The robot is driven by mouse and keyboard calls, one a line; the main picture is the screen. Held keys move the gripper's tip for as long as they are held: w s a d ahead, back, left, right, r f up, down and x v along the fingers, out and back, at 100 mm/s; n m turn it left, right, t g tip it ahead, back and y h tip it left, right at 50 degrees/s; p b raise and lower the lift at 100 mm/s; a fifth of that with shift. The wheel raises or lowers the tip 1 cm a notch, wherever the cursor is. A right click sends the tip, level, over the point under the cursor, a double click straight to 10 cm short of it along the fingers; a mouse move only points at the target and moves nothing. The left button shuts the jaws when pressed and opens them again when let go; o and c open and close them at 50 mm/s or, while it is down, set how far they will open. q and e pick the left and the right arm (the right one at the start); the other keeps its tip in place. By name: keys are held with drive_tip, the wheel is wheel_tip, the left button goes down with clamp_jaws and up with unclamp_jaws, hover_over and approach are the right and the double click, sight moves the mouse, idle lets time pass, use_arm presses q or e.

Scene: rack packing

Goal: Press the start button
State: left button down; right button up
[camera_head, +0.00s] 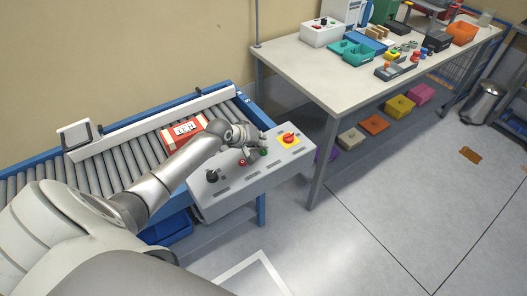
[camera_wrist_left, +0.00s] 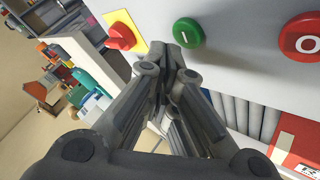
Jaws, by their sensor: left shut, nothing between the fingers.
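The green button marked "I" (camera_wrist_left: 187,32) is on the grey control panel (camera_head: 222,197); it also shows in the head view (camera_head: 264,151). A red button marked "O" (camera_wrist_left: 303,40) sits to its right in the wrist view and also shows in the head view (camera_head: 242,162). My left gripper (camera_head: 250,147) is over the panel beside the green button. In the wrist view its fingers (camera_wrist_left: 171,60) are shut and empty, with tips just below the green button. I cannot tell whether they touch the panel. My right gripper is not in view.
A red switch on a yellow plate (camera_head: 288,138) is on the panel, and a black knob (camera_head: 212,175) is at its other end. A red-and-white box (camera_head: 184,132) lies on the roller conveyor (camera_head: 90,176) behind my arm. A workbench (camera_head: 320,75) with several items stands to the right.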

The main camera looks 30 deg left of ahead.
sight(261, 150)
use_arm(q)
drive_tip(key=shift+f, duration=0.1)
idle(0.7)
drive_tip(key=shift+f, duration=0.35)
drive_tip(key=shift+f+b, duration=0.3)
drive_tip(key=shift+f, duration=0.1)
idle(0.8)
drive_tip(key=shift+r+p, duration=0.8)
drive_tip(key=shift+p, duration=0.1)
wheel_tip(261, 150, up, 5)
drive_tip(key=p, duration=0.5)
drive_tip(key=shift+r, duration=0.1)
drive_tip(key=shift+s+d+f, duration=0.1)
drive_tip(key=shift+f, duration=0.1)
